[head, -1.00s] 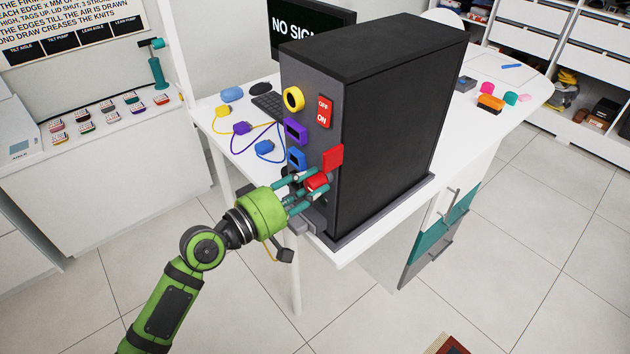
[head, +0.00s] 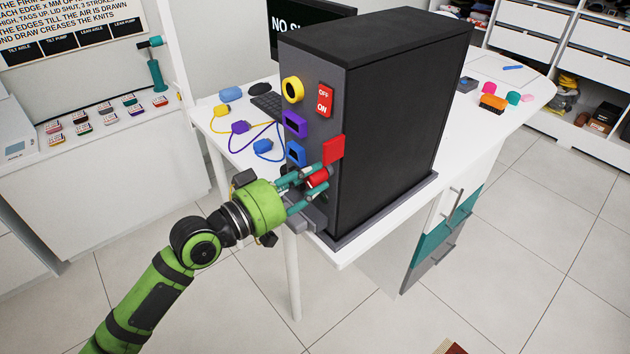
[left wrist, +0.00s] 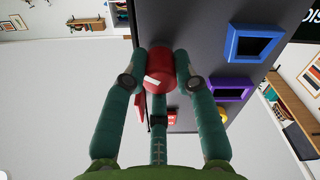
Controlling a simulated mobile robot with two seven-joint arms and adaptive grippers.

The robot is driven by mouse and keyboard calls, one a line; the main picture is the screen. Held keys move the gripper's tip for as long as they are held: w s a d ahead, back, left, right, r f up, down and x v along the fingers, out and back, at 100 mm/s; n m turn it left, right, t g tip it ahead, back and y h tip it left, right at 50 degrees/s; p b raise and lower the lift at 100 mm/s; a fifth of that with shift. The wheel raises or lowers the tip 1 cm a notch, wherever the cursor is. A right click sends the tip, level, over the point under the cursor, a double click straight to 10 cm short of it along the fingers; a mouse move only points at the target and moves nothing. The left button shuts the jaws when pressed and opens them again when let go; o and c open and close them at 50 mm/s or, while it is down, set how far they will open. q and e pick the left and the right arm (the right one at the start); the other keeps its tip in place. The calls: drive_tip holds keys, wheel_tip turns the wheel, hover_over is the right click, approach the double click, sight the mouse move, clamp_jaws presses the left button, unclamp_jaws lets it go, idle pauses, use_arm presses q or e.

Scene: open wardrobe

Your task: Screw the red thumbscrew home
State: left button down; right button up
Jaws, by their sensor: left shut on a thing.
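The red thumbscrew (head: 318,178) is at the lower part of the grey front panel of a black tower case (head: 400,120). My left gripper (head: 310,186) has its teal fingers shut around it. In the left wrist view the thumbscrew (left wrist: 161,72), a red cylinder with a pale mark, sits between the fingers (left wrist: 160,80) against the panel. How deep it sits cannot be told. A flat red tab (head: 333,150) is just above it at the panel's edge. My right gripper is not in view.
The panel carries a yellow ring (head: 293,90), a purple socket (head: 295,125), a blue socket (head: 296,153) and a red OFF/ON switch (head: 325,100). Coloured plugs with cords, such as the purple plug (head: 240,127), lie left of the case on the white table (head: 380,228).

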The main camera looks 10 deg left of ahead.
use_arm(q)
drive_tip(key=m+b, duration=0.2)
drive_tip(key=m, duration=0.3)
drive_tip(key=shift+f, duration=0.1)
drive_tip(key=m, duration=0.3)
drive_tip(key=shift+m+b, duration=0.3)
drive_tip(key=shift+b, duration=0.1)
drive_tip(key=shift+m, duration=1.1)
drive_tip(key=c, duration=0.9)
unclamp_jaws()
drive_tip(key=shift+c, duration=0.3)
